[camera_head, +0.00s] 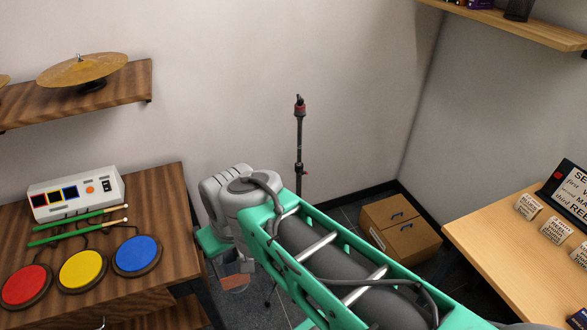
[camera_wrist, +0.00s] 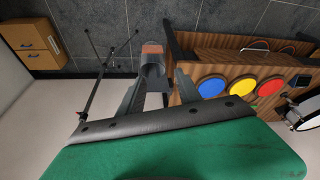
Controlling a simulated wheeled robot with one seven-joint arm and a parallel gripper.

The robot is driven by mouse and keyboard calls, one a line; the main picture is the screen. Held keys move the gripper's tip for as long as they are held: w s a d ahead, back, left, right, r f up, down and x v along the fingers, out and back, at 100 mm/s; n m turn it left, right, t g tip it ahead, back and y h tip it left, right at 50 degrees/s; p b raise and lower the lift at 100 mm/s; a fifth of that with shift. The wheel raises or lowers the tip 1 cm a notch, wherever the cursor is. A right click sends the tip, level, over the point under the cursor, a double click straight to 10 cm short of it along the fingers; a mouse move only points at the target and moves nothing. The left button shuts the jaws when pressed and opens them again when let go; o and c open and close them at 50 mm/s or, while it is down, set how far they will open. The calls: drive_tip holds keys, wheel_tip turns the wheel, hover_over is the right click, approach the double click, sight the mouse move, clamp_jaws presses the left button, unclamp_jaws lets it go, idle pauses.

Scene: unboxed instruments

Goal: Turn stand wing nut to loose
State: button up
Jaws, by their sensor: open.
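A slim black stand (camera_head: 299,140) rises upright against the back wall in the head view. The stand (camera_wrist: 97,85) also shows at the left of the wrist view, with spread legs toward the top. My gripper (camera_wrist: 160,82) is open, with nothing held between its fingers. The stand is outside the fingers, apart from them. My arm hides the stand's lower part in the head view.
A wooden desk (camera_head: 160,195) with drum pads is at left, below a cymbal shelf (camera_head: 125,87). A light table (camera_head: 490,240) is at right. A grey object with an orange-brown top (camera_wrist: 152,50) shows beyond the fingers.

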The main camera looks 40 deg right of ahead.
drive_tip(key=w+d+f+m+t+b, duration=0.2)
drive_tip(key=w+d+f+b, duration=0.1)
drive_tip(key=w+f+b, duration=0.35)
drive_tip(key=w+d+f+m+t+b, duration=0.1)
drive_tip(key=w+d+f+t+b, duration=0.1)
drive_tip(key=w+d+f+b, duration=0.35)
drive_tip(key=m+t+h+b, duration=0.5)
drive_tip(key=m+t+b, duration=0.55)
drive_tip(key=b, duration=1.05)
approach(303, 174)
drive_tip(key=shift+m+g, duration=0.25)
drive_tip(key=shift+g, duration=0.1)
drive_tip(key=x, duration=0.7)
drive_tip(key=shift+w+d+r, duration=0.1)
drive_tip(key=shift+w+r, duration=0.15)
drive_tip(key=shift+w, duration=0.1)
drive_tip(key=shift+w+d+r, duration=0.1)
drive_tip(key=shift+w+d, duration=0.05)
drive_tip(key=shift+w, duration=0.3)
drive_tip(key=shift+c, duration=0.5)
